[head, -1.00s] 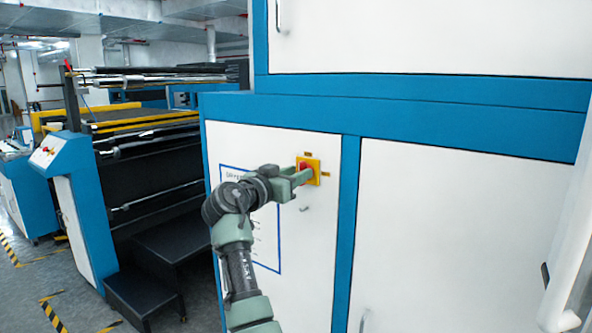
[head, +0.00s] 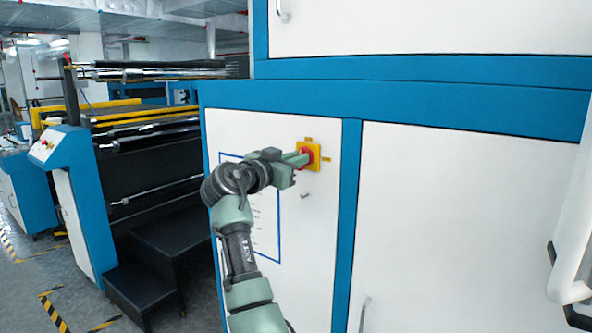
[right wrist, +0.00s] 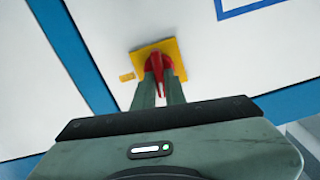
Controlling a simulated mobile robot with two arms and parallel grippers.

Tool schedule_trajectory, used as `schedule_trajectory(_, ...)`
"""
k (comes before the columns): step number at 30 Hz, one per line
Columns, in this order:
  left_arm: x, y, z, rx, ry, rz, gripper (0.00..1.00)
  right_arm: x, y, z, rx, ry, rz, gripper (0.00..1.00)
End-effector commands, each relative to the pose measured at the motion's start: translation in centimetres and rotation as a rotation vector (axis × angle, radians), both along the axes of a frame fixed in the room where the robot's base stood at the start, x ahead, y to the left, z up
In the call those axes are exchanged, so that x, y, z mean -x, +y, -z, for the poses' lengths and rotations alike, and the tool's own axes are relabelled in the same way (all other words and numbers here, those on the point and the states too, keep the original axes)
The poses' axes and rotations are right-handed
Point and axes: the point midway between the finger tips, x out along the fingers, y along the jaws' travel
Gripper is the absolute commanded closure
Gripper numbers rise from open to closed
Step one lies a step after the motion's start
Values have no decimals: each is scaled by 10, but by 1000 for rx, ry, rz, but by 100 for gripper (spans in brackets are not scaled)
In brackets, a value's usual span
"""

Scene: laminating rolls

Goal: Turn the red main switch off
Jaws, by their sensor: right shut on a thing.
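The red main switch (head: 305,150) sits on a yellow square plate (head: 316,160) on the white cabinet door. My right gripper (head: 299,160) reaches it from the left and covers part of it. In the right wrist view, the red switch (right wrist: 157,62) stands out from the yellow plate (right wrist: 179,57), its handle pointing down the picture. The two fingers of my right gripper (right wrist: 160,85) are shut on this handle, one on each side. My left gripper is not in view.
The white door (head: 235,130) has a blue frame (head: 345,220) and a blue-bordered notice, partly behind my arm. Black steps (head: 150,285) and a roller machine (head: 150,170) stand at the left. A white bar (head: 575,230) is at the right edge.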

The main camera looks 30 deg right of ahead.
Motion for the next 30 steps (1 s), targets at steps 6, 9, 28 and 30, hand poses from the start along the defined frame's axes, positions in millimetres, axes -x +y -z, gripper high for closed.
schedule_trajectory(6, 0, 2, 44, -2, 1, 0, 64, 1, 0, 6, -72, -184, 0, 100)
schedule_trajectory(9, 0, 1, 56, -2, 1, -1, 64, 2, -1, 5, -107, -273, 0, 100)
schedule_trajectory(28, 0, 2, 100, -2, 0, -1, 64, 5, -2, 4, -338, -822, 0, 100)
schedule_trajectory(30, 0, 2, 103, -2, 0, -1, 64, 5, -2, 4, -362, -883, 0, 100)
